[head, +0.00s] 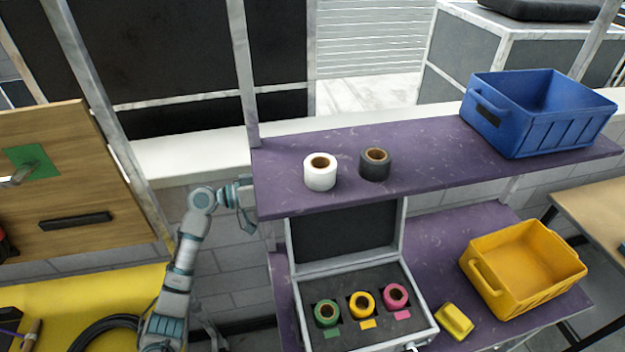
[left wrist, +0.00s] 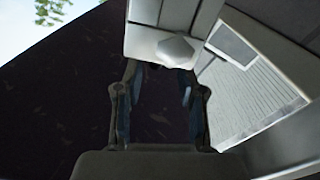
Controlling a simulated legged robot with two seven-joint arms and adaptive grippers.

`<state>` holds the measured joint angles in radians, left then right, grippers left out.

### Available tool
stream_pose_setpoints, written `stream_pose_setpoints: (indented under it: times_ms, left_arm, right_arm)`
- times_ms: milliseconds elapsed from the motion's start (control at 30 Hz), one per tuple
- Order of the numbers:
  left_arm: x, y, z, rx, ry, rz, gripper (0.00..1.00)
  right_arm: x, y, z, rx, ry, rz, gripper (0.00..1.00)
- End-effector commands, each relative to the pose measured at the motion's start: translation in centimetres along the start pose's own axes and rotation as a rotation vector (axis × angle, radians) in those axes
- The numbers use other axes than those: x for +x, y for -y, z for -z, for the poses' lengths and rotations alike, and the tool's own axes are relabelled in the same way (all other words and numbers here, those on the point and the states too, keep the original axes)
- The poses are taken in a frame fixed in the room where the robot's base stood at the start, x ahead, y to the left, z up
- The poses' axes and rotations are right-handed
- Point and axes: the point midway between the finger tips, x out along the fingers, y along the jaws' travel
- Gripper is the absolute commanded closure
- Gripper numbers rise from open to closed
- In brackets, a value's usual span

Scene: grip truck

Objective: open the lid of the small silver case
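The small silver case (head: 342,267) stands on the lower purple shelf in the head view. Its lid (head: 345,232) is raised, standing upright at the back with its dark inner face showing; its upper part is hidden behind the upper shelf. Inside lie a green tape roll (head: 327,313), a yellow tape roll (head: 362,304) and a pink tape roll (head: 396,296). My left gripper (head: 246,218) is at the left end of the upper shelf, left of the lid and apart from it. In the left wrist view its fingers (left wrist: 158,80) are spread with nothing between them. My right gripper is not seen.
The upper shelf (head: 440,150) carries a white roll (head: 320,172), a dark roll (head: 374,164) and a blue crate (head: 540,110). A yellow crate (head: 524,268) and a small yellow object (head: 455,321) are right of the case. A yellow surface (head: 80,300) lies at lower left.

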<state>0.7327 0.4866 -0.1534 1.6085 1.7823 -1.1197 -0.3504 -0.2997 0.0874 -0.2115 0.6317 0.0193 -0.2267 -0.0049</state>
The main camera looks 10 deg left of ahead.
Motion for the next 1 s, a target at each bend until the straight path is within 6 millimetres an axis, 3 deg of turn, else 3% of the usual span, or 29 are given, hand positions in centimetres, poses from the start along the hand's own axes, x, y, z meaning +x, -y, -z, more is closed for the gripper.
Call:
stream_pose_setpoints:
  times_ms: [100,300,733,900,1000]
  left_arm:
    - [2.4,-0.2,0.2,-0.001,-0.003,-0.003,0.61]
    - [5.1,0.2,0.1,-0.003,-0.004,-0.001,0.61]
    - [6.3,0.1,0.0,-0.001,-0.002,0.000,0.61]
    - [6.5,0.1,0.0,-0.001,-0.001,0.000,1.00]
    - [6.4,0.1,0.0,-0.001,-0.002,0.000,1.00]
  right_arm:
    - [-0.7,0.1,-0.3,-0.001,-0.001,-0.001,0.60]
    - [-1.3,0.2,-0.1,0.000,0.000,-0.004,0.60]
    - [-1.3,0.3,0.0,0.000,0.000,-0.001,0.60]
    - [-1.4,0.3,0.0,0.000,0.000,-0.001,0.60]
    - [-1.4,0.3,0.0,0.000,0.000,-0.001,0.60]
